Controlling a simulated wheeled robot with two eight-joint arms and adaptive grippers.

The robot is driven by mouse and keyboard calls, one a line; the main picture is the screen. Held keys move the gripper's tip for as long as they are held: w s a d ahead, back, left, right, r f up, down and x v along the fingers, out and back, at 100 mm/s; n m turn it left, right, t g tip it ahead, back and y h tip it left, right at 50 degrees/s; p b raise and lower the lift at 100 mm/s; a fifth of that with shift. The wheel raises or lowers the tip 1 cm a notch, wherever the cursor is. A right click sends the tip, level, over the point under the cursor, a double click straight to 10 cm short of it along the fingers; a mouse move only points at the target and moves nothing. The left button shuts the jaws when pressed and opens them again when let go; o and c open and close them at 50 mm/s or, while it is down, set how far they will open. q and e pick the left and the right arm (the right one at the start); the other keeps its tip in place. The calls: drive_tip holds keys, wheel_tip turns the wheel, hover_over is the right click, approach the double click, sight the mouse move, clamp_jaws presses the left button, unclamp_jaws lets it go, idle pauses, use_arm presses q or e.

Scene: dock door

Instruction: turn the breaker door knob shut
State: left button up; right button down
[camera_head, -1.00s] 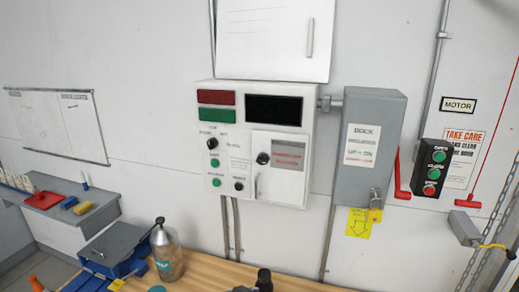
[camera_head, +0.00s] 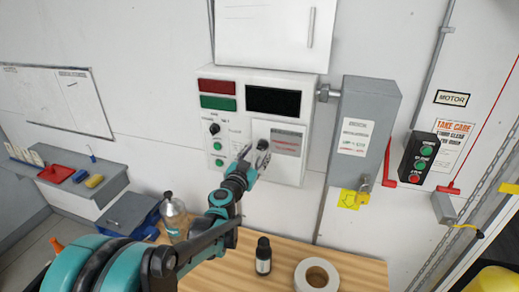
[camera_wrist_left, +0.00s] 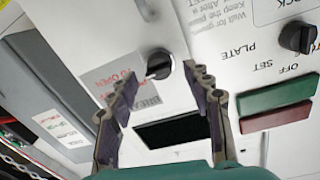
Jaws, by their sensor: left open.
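The black breaker door knob (camera_head: 263,144) sits on the small white breaker door (camera_head: 288,141) at the lower right of the wall control box (camera_head: 258,84). My left gripper (camera_head: 256,157) reaches up from below, its open fingers in front of the door beside the knob. In the left wrist view the knob (camera_wrist_left: 159,64) shows just beyond and between the open fingertips (camera_wrist_left: 161,80). I cannot tell whether a finger touches it. The arm hides the lower part of the door in the head view. My right gripper is not in view.
Another black knob (camera_head: 214,129) and green buttons are on the box's left side. A grey switch box (camera_head: 362,130) with a yellow padlock stands to the right. Below, the wooden bench (camera_head: 230,273) holds a dark bottle (camera_head: 263,256), a tape roll (camera_head: 316,276) and a clear bottle (camera_head: 174,217).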

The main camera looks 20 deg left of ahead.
sight(262, 147)
use_arm(q)
drive_tip(key=shift+w+d, duration=0.15)
drive_tip(key=shift+w, duration=0.85)
drive_tip(key=c, duration=1.1)
drive_tip(key=shift+c, duration=0.2)
